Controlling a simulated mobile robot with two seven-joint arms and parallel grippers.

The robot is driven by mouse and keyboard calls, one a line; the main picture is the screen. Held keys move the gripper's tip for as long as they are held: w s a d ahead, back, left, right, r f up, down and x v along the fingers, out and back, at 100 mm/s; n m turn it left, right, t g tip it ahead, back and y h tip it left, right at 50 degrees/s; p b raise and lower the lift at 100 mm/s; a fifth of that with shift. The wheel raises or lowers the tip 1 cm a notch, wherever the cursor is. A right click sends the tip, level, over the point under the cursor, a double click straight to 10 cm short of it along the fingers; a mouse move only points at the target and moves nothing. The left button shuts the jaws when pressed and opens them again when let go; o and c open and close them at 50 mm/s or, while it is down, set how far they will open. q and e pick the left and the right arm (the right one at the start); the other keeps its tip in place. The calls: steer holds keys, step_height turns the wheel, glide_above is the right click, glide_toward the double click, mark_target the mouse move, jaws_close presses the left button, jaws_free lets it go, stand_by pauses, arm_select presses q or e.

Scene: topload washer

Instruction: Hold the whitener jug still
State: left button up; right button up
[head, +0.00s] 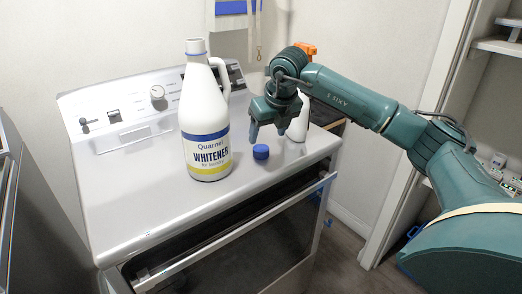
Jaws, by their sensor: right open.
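The whitener jug (205,120) is white with a blue and yellow label. It stands upright on the white washer top (130,208), its handle on the right side. Its mouth shows no cap. A blue cap (261,152) lies on the washer top to the right of the jug. My right gripper (268,134) is open, fingers pointing down, just above and beside the blue cap and apart from the jug. Whether a fingertip touches the cap cannot be told. My left gripper is not in view.
A white spray bottle (299,118) with an orange head stands behind my right gripper, partly hidden. The control panel (125,110) with knobs runs along the back. The washer's front has a dark panel (235,235). The washer top left of the jug is clear.

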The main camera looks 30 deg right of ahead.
mark_target(261, 148)
steer(key=shift+f, duration=0.1)
steer(key=x, duration=0.5)
steer(key=shift+a+f+p, duration=0.1)
steer(key=shift+a+p, duration=0.3)
steer(key=c, duration=1.1)
